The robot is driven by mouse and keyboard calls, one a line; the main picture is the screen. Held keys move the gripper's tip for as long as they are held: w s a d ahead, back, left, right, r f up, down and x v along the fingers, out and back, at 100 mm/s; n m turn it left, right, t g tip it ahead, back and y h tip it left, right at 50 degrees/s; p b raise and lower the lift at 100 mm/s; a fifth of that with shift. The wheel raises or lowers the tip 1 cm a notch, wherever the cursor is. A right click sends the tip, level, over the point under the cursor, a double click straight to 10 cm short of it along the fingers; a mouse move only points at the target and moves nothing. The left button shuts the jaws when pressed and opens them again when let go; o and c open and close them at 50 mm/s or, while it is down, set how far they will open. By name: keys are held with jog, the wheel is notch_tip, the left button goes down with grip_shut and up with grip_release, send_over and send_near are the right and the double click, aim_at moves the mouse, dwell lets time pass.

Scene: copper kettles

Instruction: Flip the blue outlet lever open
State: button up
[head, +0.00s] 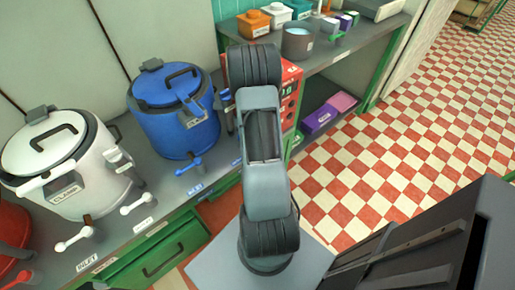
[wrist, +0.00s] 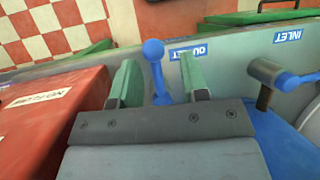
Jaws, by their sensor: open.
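The blue outlet lever (wrist: 153,50) shows in the wrist view as a stalk with a round ball end. It stands between the two green fingers of my gripper (wrist: 158,72), with a visible gap on each side. My gripper is open, and its dark palm hides the lower part of the lever. A blue OUTLET label (wrist: 188,53) lies just right of the lever. In the head view the blue kettle (head: 176,118) stands on the grey counter. My arm hides the outlet lever and most of my gripper there.
A second blue lever (wrist: 297,79), beside the INLET label (wrist: 288,36), is to the right in the wrist view. A red box (wrist: 48,115) is close on the left. A white kettle (head: 65,165) stands left of the blue one. Checkered floor (head: 420,150) is open at right.

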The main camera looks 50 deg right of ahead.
jog(key=s+a+r+p, duration=0.1)
jog(key=s+a+r, duration=0.6)
jog(key=s, duration=0.3)
jog(key=shift+s+a+r, duration=0.25)
jog(key=shift+a+r, duration=0.05)
jog(key=shift+r, duration=0.5)
jog(key=w+a+r+t+h+p, duration=0.1)
jog(key=a+r+t+p, duration=0.3)
jog(key=a+r, duration=0.5)
jog(key=w+a+r+n+t+h+p, duration=0.1)
jog(key=w+a+r+t+p, duration=0.2)
jog(key=a+r, duration=0.6)
notch_tip(320, 180, up, 4)
jog(key=w+p, duration=0.1)
jog(key=p, duration=0.1)
jog(key=shift+w+r+t+h+p, duration=0.15)
jog(key=shift+w+t+h+p, duration=0.15)
jog(key=shift+t+p, duration=0.1)
jog(key=shift+c, duration=0.5)
